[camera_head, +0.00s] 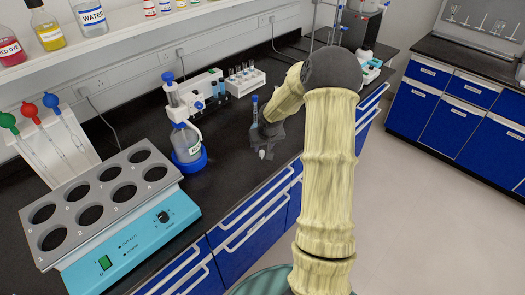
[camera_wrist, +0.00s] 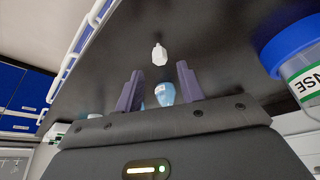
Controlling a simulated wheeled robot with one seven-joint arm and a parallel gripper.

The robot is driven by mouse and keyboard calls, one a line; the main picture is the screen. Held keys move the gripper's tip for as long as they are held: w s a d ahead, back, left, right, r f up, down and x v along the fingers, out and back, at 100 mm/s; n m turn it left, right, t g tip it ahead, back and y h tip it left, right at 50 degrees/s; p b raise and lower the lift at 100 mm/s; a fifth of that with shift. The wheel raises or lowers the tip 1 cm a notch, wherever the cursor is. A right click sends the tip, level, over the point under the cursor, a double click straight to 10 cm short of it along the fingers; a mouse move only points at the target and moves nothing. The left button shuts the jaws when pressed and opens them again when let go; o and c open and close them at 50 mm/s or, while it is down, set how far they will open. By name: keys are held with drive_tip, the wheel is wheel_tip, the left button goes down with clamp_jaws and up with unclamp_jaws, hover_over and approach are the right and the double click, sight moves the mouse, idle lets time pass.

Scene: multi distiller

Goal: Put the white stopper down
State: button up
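The small white stopper (camera_head: 262,154) is on the black counter (camera_head: 228,168), just below my gripper in the head view. In the wrist view the stopper (camera_wrist: 159,54) shows just beyond the fingertips, against the dark counter top. My gripper (camera_wrist: 159,68) has its two purple fingers spread apart, with a clear gap and nothing held between them. A light-blue vessel (camera_wrist: 164,94) shows behind the gap between the fingers. In the head view my arm and gripper hide part of the counter around the stopper.
A clear flask (camera_head: 254,110) stands just behind my gripper. A wash bottle (camera_head: 186,143) with a blue base is to the left, with a test-tube rack (camera_head: 243,80) behind. A teal heating block (camera_head: 97,212) fills the front left. Counter between wash bottle and gripper is clear.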

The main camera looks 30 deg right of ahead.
drive_tip(key=v, duration=0.6)
drive_tip(key=shift+s+a+r, duration=0.1)
idle(0.3)
drive_tip(key=s+a+r+n+g, duration=0.1)
drive_tip(key=s+a+r, duration=0.1)
drive_tip(key=s+a, duration=0.6)
drive_tip(key=s+a+r+n, duration=0.1)
drive_tip(key=s+a+r, duration=0.2)
drive_tip(key=s+a, duration=0.5)
drive_tip(key=s, duration=0.6)
drive_tip(key=shift+s+a+g+y, duration=0.25)
drive_tip(key=shift+a+g+y, duration=0.15)
